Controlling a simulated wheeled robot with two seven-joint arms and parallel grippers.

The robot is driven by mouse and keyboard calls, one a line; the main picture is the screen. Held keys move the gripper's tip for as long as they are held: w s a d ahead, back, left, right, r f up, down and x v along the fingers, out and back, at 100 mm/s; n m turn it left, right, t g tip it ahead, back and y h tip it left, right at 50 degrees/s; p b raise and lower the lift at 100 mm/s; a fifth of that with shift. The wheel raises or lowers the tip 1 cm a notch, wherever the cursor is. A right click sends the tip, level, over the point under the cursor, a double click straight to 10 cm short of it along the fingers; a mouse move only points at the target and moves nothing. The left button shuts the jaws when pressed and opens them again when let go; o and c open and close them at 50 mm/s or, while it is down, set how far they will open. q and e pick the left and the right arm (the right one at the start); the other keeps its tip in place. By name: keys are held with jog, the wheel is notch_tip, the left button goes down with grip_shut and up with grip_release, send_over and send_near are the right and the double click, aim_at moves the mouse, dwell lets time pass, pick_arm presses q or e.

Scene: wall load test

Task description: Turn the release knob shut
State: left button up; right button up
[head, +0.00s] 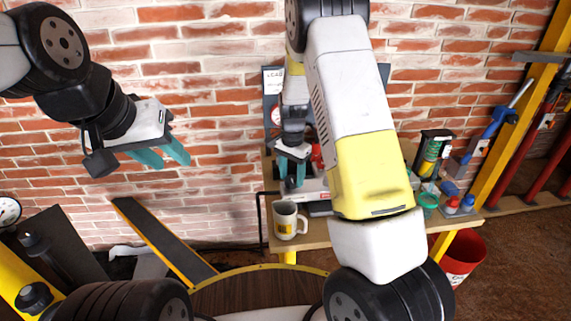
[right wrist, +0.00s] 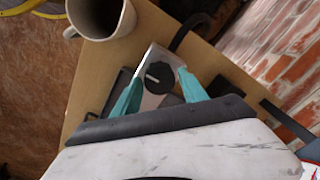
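The release knob (right wrist: 158,75) is a round black knob with a pale line across it, on a silver block in the right wrist view. My right gripper (right wrist: 161,78) has its teal fingers spread, one on each side of the knob in that view. I cannot tell how far the fingertips stand from it, and no contact shows. In the head view my right gripper (head: 291,166) is over the bench, and the knob cannot be made out there. My left gripper (head: 164,156) is open and empty in front of the brick wall, away from the bench.
A mug (head: 286,220) stands near the bench's (head: 312,236) front left corner, close to the knob block; it also shows in the right wrist view (right wrist: 100,14).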

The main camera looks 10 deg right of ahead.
jog(key=shift+o, duration=0.6)
jog(key=shift+r, duration=3.9)
jog(key=shift+r, duration=0.1)
notch_tip(320, 180, up, 9)
jog(key=n+t+y, duration=0.1)
jog(key=n, duration=0.1)
send_over(292, 179)
jog(key=s+d, duration=0.1)
jog(key=s, duration=0.4)
jog(key=s+r+n+t+y, duration=0.1)
jog(key=s+r+n+t, duration=0.15)
jog(key=s+r, duration=0.45)
jog(key=s+r+n+t, duration=0.1)
jog(key=s+r+n, duration=0.1)
jog(key=s, duration=0.5)
jog(key=s+d+r+n+t, duration=0.1)
jog(key=s+n, duration=0.2)
jog(key=s, duration=0.4)
jog(key=shift+s+d+r+t, duration=0.2)
jog(key=shift+s+r+t, duration=0.15)
jog(key=shift+r, duration=0.05)
